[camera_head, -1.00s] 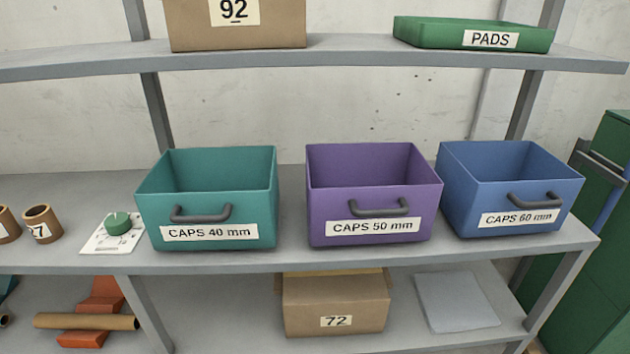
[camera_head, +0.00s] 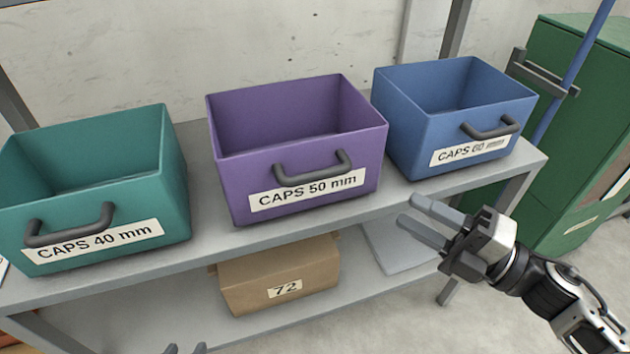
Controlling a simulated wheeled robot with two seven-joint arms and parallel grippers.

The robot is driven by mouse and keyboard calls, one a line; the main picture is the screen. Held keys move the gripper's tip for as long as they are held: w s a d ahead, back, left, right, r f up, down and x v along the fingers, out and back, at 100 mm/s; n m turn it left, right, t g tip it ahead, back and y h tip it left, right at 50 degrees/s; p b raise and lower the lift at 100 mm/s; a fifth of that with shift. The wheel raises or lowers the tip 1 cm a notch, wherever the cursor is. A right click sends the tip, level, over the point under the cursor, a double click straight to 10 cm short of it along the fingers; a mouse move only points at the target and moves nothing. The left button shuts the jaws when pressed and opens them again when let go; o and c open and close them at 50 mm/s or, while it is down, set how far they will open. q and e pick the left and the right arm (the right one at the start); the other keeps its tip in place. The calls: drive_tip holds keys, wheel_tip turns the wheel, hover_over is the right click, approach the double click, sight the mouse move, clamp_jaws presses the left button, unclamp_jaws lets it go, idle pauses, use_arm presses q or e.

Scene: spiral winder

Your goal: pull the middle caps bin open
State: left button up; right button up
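The middle caps bin (camera_head: 300,150) is purple, labelled CAPS 50 mm, and sits on the shelf between a teal and a blue bin. Its dark bar handle (camera_head: 312,172) is on the front face, above the label, with nothing touching it. My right gripper (camera_head: 412,212) comes in from the lower right. It is open and empty, in front of the shelf edge, right of and lower in the picture than the handle. Only the tips of my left gripper (camera_head: 186,349) show at the bottom edge; they appear apart, and the rest is out of frame.
The teal CAPS 40 mm bin (camera_head: 95,190) stands left and the blue CAPS 60 mm bin (camera_head: 450,110) right. A cardboard box (camera_head: 275,275) marked 72 and a grey flat sheet (camera_head: 400,250) lie on the lower shelf. A green cabinet (camera_head: 560,110) stands at right.

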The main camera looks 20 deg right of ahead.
sight(323, 179)
drive_tip(key=w+a+r+n+p, duration=0.1)
drive_tip(key=w+a, duration=0.2)
drive_tip(key=w+a+n+g+p, duration=0.1)
drive_tip(key=w+a, duration=0.2)
drive_tip(key=a, duration=0.1)
drive_tip(key=w+a+r+y+p, duration=0.1)
drive_tip(key=w+a, duration=0.2)
drive_tip(key=a, duration=0.1)
drive_tip(key=shift+r+n+g, duration=0.3)
drive_tip(key=shift+n, duration=0.1)
use_arm(q)
drive_tip(key=shift+s+a+r+y+p, duration=0.1)
drive_tip(key=shift+a+r+y+p, duration=0.25)
drive_tip(key=shift+r, duration=0.2)
use_arm(e)
drive_tip(key=shift+w+a, duration=0.4)
drive_tip(key=shift+a, duration=0.15)
